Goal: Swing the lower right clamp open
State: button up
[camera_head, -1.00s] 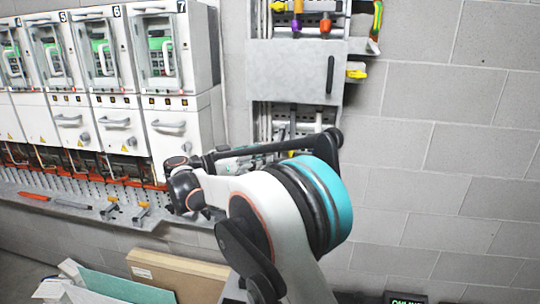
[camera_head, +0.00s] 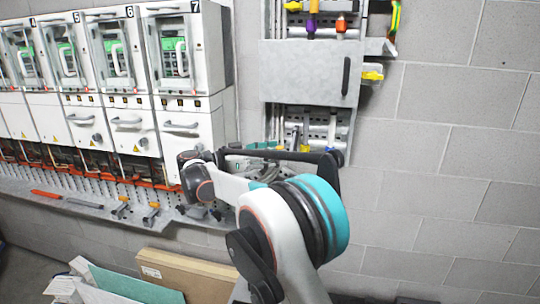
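Two small orange-and-grey clamps sit at the shelf's front edge: a left one (camera_head: 120,208) and a right one (camera_head: 151,214). I cannot tell whether either is the lower right clamp of the task, or whether it is open. My arm rises from the bottom centre, past a teal-ringed joint, to a dark wrist (camera_head: 196,178) in front of the right end of the cabinet row. My gripper's fingers cannot be made out there. My arm hides part of the wall and shelf behind it.
White drive cabinets (camera_head: 188,128) with green panels line the left wall above a grey perforated shelf (camera_head: 90,208). A grey panel with a dark handle (camera_head: 346,77) hangs on the right rack. Cardboard (camera_head: 190,276) and boards lean below. The block wall at right is clear.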

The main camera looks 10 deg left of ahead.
jog(key=shift+a+f, duration=0.15)
jog(key=shift+s+a, duration=0.15)
dwell(0.4)
jog(key=v, duration=1.1)
jog(key=shift+s+a, duration=0.2)
jog(key=shift+a, duration=0.15)
